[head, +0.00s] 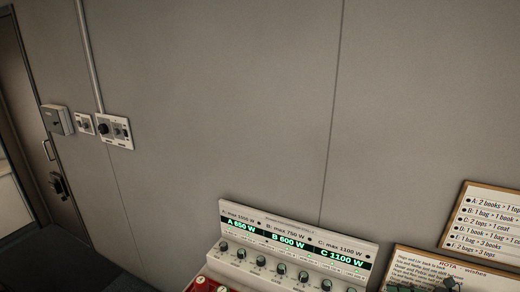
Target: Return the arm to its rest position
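Neither of my grippers shows in the head view, and no arm is clearly in sight. A white control panel (291,238) with green readouts stands at the bottom centre. Its readouts say A 650 W, B 600 W and C 1100 W. A row of dark knobs runs below the readouts. Part of something red (203,283) shows at the bottom edge, left of the panel's foot.
A grey wall fills most of the view. A door (29,120) with a handle is at the left. A grey box (57,119) and switch plates (116,131) are on the wall beside it. Framed notices (480,222) are at the lower right.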

